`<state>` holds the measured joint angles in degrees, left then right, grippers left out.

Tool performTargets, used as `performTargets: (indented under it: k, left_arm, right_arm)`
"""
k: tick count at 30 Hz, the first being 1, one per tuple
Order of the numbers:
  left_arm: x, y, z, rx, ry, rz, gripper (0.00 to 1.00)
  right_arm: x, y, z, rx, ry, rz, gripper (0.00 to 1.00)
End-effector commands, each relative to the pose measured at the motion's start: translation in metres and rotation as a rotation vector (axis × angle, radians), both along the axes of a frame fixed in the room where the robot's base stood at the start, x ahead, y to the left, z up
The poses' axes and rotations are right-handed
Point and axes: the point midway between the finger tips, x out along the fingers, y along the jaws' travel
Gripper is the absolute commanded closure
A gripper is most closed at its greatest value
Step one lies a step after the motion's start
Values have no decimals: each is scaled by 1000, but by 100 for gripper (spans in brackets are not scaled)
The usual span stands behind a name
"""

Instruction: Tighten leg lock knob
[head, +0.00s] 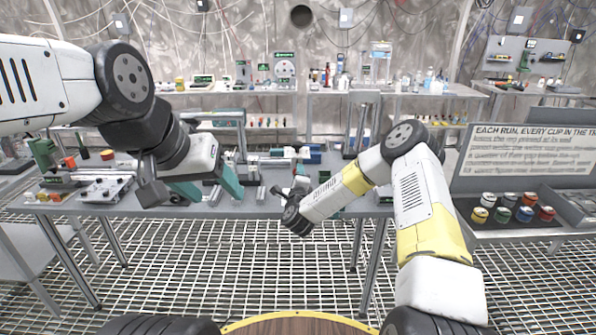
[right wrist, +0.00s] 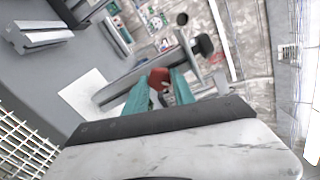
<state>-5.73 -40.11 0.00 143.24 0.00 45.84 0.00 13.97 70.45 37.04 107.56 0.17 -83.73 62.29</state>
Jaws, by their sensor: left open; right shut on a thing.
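In the right wrist view, a red knob (right wrist: 158,78) sits between the two teal fingertips of my right gripper (right wrist: 159,92), which is shut on it. The knob is at a long grey metal bar (right wrist: 128,82); the fingers hide part of the knob and how it joins the bar. In the head view, my right arm reaches to the workbench, and its fingertips and the knob cannot be made out. My left gripper (head: 208,191) has its teal fingers apart and empty, over the front part of the workbench (head: 150,208).
Metal profiles and frame parts (head: 262,160) stand on the bench between my arms. A plate with small fittings (head: 107,188) lies at the left. A tray with several coloured cups (head: 515,225) and a sign (head: 530,150) are at the right. Open grating lies in front.

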Motion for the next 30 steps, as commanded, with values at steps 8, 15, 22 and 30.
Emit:
performTargets:
  k: [8, 15, 22, 30]
  left_arm:
    - [0, 0, 0, 0, 0, 0, 38]
    - [0, 0, 0, 0, 0, 0, 38]
    - [0, 0, 0, 0, 0, 0, 38]
    - [0, 0, 0, 0, 0, 0, 38]
  right_arm:
    - [0, 0, -2, 263, 2, -1, 100]
    - [0, 0, -3, 458, 3, -2, 100]
    - [0, 1, -3, 587, 2, -1, 100]
    - [0, 1, -3, 659, 2, -1, 100]
